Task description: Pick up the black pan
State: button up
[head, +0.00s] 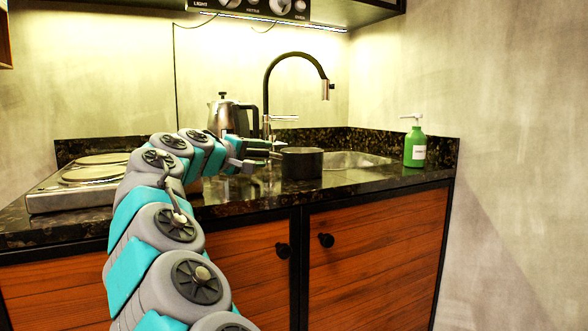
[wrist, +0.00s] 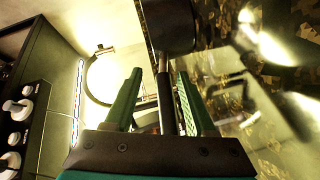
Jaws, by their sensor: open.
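The black pan (head: 302,164) stands on the dark stone counter, at the left edge of the sink. In the wrist view its dark body (wrist: 170,26) is at the top, and its handle (wrist: 165,95) runs down between my two green fingers. My gripper (head: 268,151) reaches in from the left, just beside the pan. In the wrist view my gripper (wrist: 158,76) is open, with a finger on each side of the handle and a visible gap on the left. Contact on the right side cannot be told. In the head view the handle is largely hidden by my gripper.
The sink (head: 350,160) lies right of the pan, with a black faucet (head: 266,95) behind. A kettle (head: 228,117) stands behind my gripper. A hob (head: 75,190) is on the left. A green soap bottle (head: 414,147) stands at the right.

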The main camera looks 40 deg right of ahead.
aim_at(274, 155)
jog(key=x, duration=0.5)
jog(key=shift+w+f, duration=0.1)
jog(key=shift+f, duration=0.2)
grip_shut()
dwell(1.1)
